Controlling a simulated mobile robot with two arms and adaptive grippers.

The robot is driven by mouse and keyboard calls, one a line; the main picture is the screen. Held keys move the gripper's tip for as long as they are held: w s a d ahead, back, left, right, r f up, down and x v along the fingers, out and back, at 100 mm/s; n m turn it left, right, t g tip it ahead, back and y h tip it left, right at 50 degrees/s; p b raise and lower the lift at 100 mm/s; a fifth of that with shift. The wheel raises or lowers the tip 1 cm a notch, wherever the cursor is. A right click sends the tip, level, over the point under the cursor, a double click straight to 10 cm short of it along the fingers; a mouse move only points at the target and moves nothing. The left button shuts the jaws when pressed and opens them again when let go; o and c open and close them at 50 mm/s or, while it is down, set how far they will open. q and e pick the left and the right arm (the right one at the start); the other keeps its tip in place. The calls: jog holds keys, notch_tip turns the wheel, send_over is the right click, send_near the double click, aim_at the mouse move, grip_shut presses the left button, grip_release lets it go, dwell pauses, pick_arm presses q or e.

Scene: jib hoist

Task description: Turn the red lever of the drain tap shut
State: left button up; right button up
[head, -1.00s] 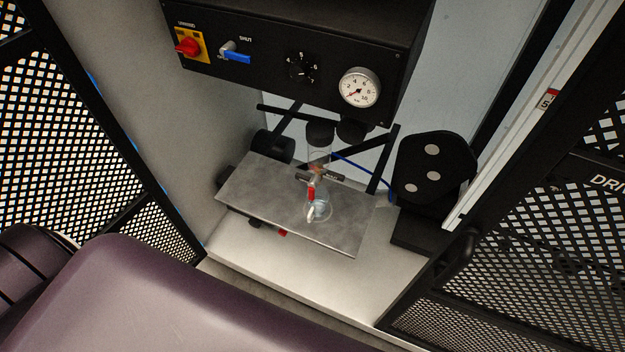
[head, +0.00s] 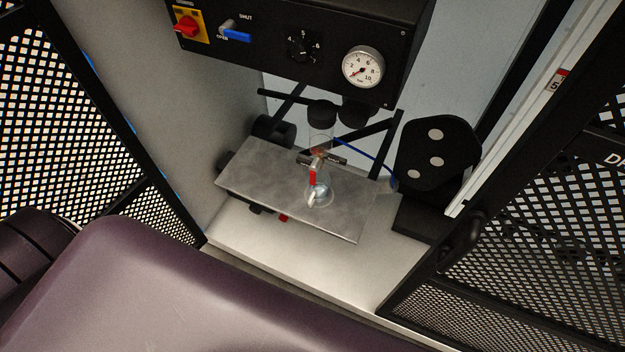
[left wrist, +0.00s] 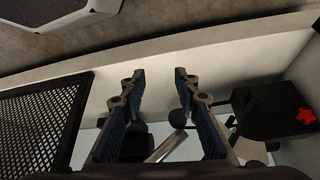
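The red lever (head: 312,175) of the drain tap (head: 322,160) is in the middle of the head view. The tap sits under a clear bowl with a black top (head: 321,116), above a grey metal plate (head: 255,175). My left gripper (left wrist: 160,80) shows only in the left wrist view. Its two fingers are apart with nothing between them, and it is away from the lever. I cannot make out the lever in the left wrist view. My right gripper is in neither view.
A black control box with a blue lever (head: 236,35), a red knob (head: 186,25) and a gauge (head: 362,67) hangs above the tap. A black bracket (head: 437,150) stands right of the plate. Mesh panels (head: 520,250) flank the bay on both sides.

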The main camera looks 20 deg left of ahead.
pick_arm(q)
jog(key=w+d+r+t+b, duration=0.15)
jog(key=w+r+t, duration=0.25)
jog(key=w+r, duration=0.55)
jog(key=n+t+b, duration=0.2)
jog(key=t+b, duration=0.1)
jog(key=t, duration=0.6)
send_near(312, 180)
jog(key=w, duration=0.3)
jog(key=shift+w+d+r+p, duration=0.1)
jog(key=shift+w+p, duration=0.2)
jog(key=shift+w, duration=1.55)
jog(key=shift+w+d+r+p, duration=0.15)
jog(key=shift+w+p, duration=0.1)
jog(key=shift+w, duration=1.65)
grip_shut()
